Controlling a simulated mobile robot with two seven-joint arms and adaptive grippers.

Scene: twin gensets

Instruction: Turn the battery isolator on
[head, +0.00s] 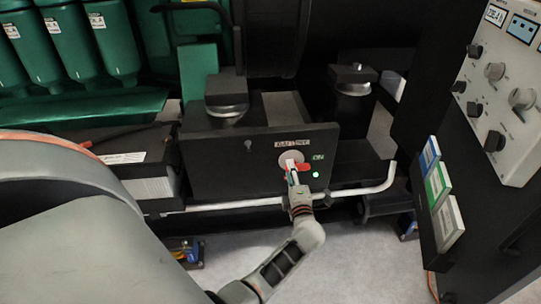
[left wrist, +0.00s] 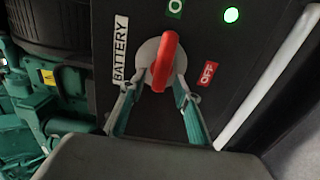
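The battery isolator has a red handle (head: 304,168) on a round grey plate (head: 291,157) under a BATTERY label, on the front of a dark box. The handle points right, towards the green ON label (head: 318,157); a green light (head: 315,174) is lit below that label. In the left wrist view the red handle (left wrist: 164,62) points up towards the ON label (left wrist: 175,6), away from the red OFF label (left wrist: 208,73). My left gripper (head: 292,176) is open at the isolator, its fingers (left wrist: 160,98) spread either side of the handle's near end. My right gripper is out of view.
A pale rail (head: 350,191) runs across below the isolator box (head: 220,165). A grey control panel (head: 500,85) with knobs stands at right, above a holder with coloured booklets (head: 439,186). Green engine parts (head: 85,45) fill the upper left.

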